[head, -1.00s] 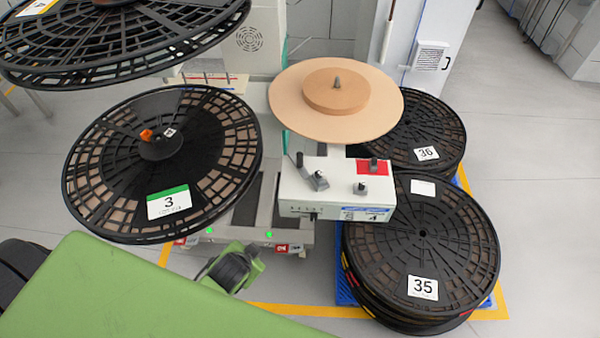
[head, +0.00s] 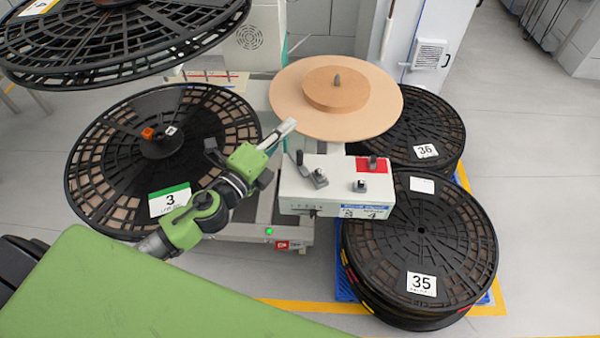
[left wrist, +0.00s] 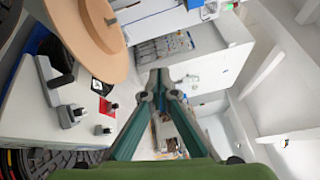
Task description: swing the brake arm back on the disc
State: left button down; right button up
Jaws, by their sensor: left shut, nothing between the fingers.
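The tan disc (head: 385,108) lies flat with a smaller round core (head: 337,88) on top; its edge also shows in the left wrist view (left wrist: 112,62). Beside its near left edge stands a black knob (head: 300,157), at the back left of the white control box. In the left wrist view a pale grey arm-like piece (left wrist: 46,72) with a dark knob lies just off the disc; I take it for the brake arm, and whether it touches the disc is unclear. My left gripper (head: 291,124) is shut and empty, its tips beside the disc's left edge. It shows in the left wrist view (left wrist: 158,82).
The control box (head: 325,195) has small levers and a red patch. Black reel 3 (head: 95,170) is at left, another reel (head: 110,62) hangs above it. Reels 35 (head: 450,240) and 36 (head: 440,130) stand at right. A green surface (head: 110,290) fills the lower left.

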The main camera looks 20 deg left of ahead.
pick_arm(q)
notch_tip(320, 180, down, 9)
jog(key=s+m+g+h, duration=0.35)
jog(key=m+g, duration=0.55)
jog(key=m, duration=1)
jog(key=a+f+m+g+y, duration=0.1)
jog(key=a+f+m+g, duration=0.1)
jog(key=a+f, duration=0.2)
jog(key=shift+s+a+f+y, duration=0.35)
jog(key=shift+s+a+f, duration=0.1)
jog(key=shift+a, duration=0.4)
jog(key=p, duration=0.1)
send_near(309, 176)
notch_tip(309, 176, down, 4)
jog(key=shift+w+r, duration=0.1)
jog(key=shift+r, duration=0.1)
jog(key=shift+w+d+p, duration=0.5)
jog(key=shift+w+d, duration=0.4)
jog(key=shift+w+d+f, duration=0.15)
jog(key=shift+w+d, duration=0.35)
jog(key=shift+w, duration=0.05)
